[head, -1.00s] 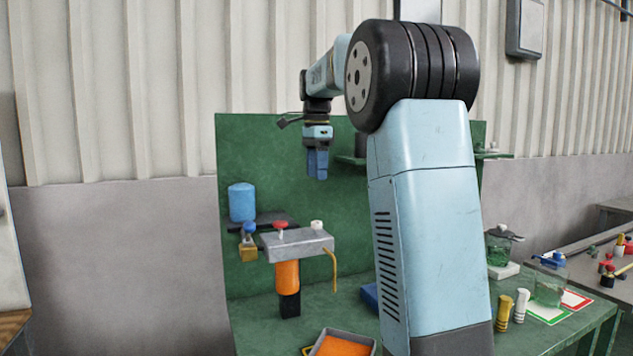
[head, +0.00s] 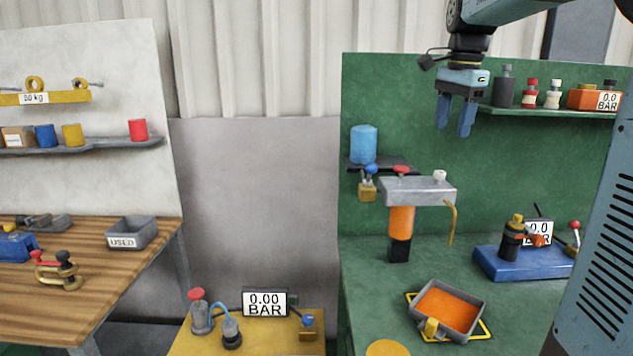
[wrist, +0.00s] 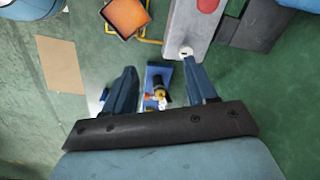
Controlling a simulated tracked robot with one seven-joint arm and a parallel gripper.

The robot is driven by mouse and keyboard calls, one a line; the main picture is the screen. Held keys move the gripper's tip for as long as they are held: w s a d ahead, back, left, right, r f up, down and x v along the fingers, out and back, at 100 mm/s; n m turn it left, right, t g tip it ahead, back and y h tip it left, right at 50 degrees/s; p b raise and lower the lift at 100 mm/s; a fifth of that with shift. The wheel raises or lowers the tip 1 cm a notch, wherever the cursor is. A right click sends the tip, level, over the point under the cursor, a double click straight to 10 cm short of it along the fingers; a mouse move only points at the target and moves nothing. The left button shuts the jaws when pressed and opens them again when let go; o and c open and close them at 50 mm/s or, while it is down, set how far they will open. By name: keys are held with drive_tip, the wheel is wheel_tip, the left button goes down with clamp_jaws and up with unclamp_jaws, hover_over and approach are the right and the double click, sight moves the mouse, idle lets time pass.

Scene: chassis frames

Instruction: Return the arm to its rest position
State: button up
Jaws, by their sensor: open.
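My gripper (head: 456,118) hangs in front of the green back panel, fingers pointing down. Its two blue fingers are apart with nothing between them. It is above and to the right of the grey block (head: 418,190) on its orange cylinder (head: 401,219), and clear of it. In the wrist view my gripper (wrist: 162,75) is also open. There the blue base with a gauge (wrist: 158,82) shows between the fingers, farther off. My arm's upper links run to the top right of the head view.
A shelf (head: 545,113) with bottles is right of my gripper. An orange-filled tray (head: 447,309) and a blue base (head: 520,263) with fittings are on the green bench below. A wooden bench (head: 90,280) is at left. The bare wall between the panels is free.

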drive_tip(key=s+a+f+n+t, duration=0.2)
drive_tip(key=s+f+n, duration=0.4)
drive_tip(key=s, duration=0.6)
drive_tip(key=s+a+f+n+t, duration=0.2)
drive_tip(key=s+a+f+n, duration=0.2)
drive_tip(key=s+f+n, duration=0.3)
drive_tip(key=s+f, duration=0.2)
drive_tip(key=s, duration=0.3)
drive_tip(key=shift+s+a+f+n, duration=0.15)
drive_tip(key=shift+s+a+n, duration=0.05)
drive_tip(key=shift+n, duration=0.1)
drive_tip(key=shift+c, duration=0.4)
